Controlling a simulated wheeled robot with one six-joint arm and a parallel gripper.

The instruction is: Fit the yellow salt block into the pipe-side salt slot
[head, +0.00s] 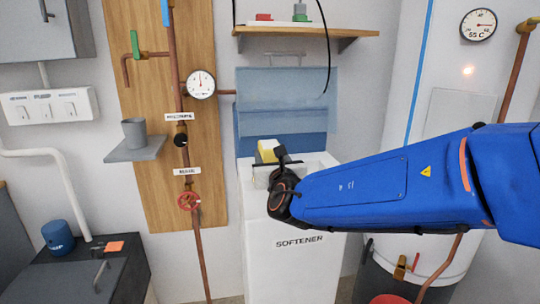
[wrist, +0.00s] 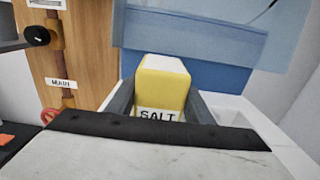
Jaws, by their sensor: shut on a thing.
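The yellow salt block (head: 268,151) has a pale top and a white label reading SALT, seen in the wrist view (wrist: 163,88). My gripper (head: 266,160) is shut on it, with a dark finger on each side of the block in the wrist view (wrist: 158,105). The block is over the open top of the white softener cabinet (head: 292,262). Slot openings show at its top, partly hidden by my gripper and the block. I cannot tell which slot the block is over or whether it has entered one.
The softener's translucent blue lid (head: 287,100) stands raised behind the block. Copper pipes with a red valve wheel (head: 189,201) run on the wooden board at the left. A grey shelf with a cup (head: 134,133) juts out there. A white tank (head: 450,100) stands right.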

